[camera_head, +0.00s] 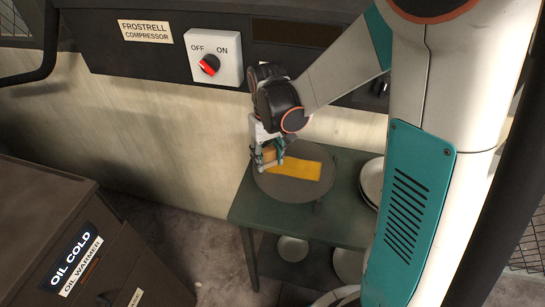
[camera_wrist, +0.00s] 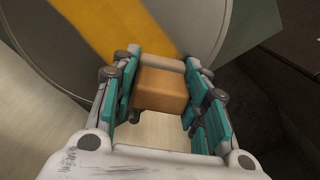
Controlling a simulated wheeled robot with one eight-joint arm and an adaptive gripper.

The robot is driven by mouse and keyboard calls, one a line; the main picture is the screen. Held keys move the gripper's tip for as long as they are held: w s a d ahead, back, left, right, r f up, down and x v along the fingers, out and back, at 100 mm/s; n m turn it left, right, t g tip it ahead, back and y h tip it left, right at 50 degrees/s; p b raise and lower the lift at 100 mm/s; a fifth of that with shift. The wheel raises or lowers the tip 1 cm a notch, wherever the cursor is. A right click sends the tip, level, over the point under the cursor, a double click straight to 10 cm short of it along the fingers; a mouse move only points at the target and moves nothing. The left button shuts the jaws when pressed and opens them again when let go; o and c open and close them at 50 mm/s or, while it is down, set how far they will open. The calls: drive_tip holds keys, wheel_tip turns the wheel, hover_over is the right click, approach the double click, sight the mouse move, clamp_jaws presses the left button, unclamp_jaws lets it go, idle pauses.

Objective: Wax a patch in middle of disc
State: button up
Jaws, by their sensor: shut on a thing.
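The grey disc (camera_head: 283,192) lies on a green table (camera_head: 338,215). A yellow-orange wax patch (camera_head: 300,168) runs as a band from about the disc's middle to its right side; the band also shows on the disc in the wrist view (camera_wrist: 125,30). My gripper (camera_head: 268,158) is over the disc's left edge. It is shut on a tan wax block (camera_wrist: 160,90), which sits between the teal fingers. The block partly shows in the head view (camera_head: 270,153). I cannot tell whether the block touches the disc.
A switch box (camera_head: 215,57) with a red knob is on the wall machine behind the table. Pale plates (camera_head: 371,181) stand at the table's right, near my arm. A dark oil warmer cabinet (camera_head: 85,245) stands at the left. More dishes (camera_head: 293,249) lie below the table.

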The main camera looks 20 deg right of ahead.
sight(295, 165)
drive_tip(key=shift+w+d, duration=0.4)
drive_tip(key=shift+w, duration=0.2)
drive_tip(key=shift+s+d, duration=0.8)
drive_tip(key=shift+d, duration=0.25)
drive_tip(key=shift+s+d, duration=0.75)
drive_tip(key=shift+d, duration=0.35)
drive_tip(key=shift+s+d, duration=0.8)
drive_tip(key=shift+d, duration=0.25)
drive_tip(key=shift+f, duration=0.1)
drive_tip(key=shift+a, duration=0.1)
drive_tip(key=shift+w+a, duration=0.55)
drive_tip(key=shift+a, duration=0.2)
drive_tip(key=shift+w+a, duration=0.55)
drive_tip(key=shift+a, duration=0.15)
drive_tip(key=shift+w+a, duration=0.65)
drive_tip(key=shift+a, duration=0.2)
drive_tip(key=shift+w+a, duration=0.6)
drive_tip(key=shift+a, duration=0.25)
